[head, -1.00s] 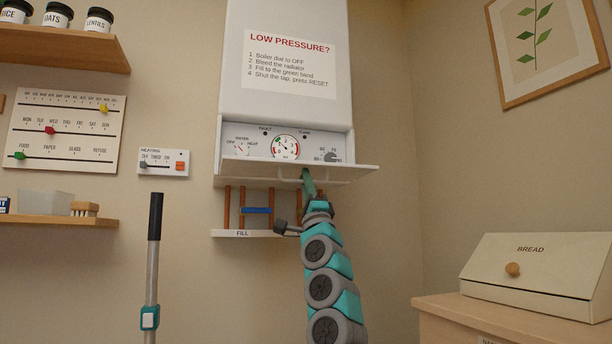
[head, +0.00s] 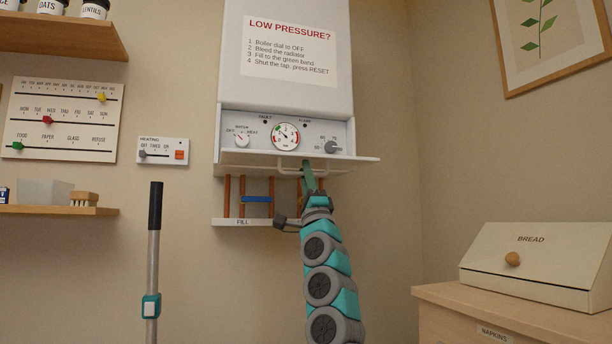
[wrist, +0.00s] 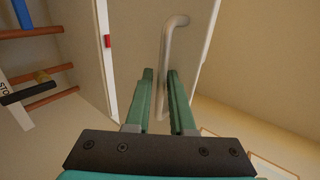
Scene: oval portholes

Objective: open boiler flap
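The boiler flap (head: 250,162) hangs folded down at the bottom of the white boiler (head: 285,85), close to level, with the dial panel (head: 262,133) exposed above it. Its bar handle (head: 288,170) is on the underside. My gripper (head: 309,172) is at this handle from below. In the wrist view, the flap (wrist: 140,45) fills the upper middle and the curved grey handle (wrist: 167,60) runs down between my two green fingers (wrist: 160,95). The fingers are close together on the bar; the exact contact is partly hidden.
Copper pipes with a blue lever (head: 257,199) and a FILL ledge (head: 240,222) sit just below the flap. A bread box (head: 540,265) stands on a cabinet at the right. A black-handled pole (head: 154,240) stands at the left. Shelves (head: 60,210) are at far left.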

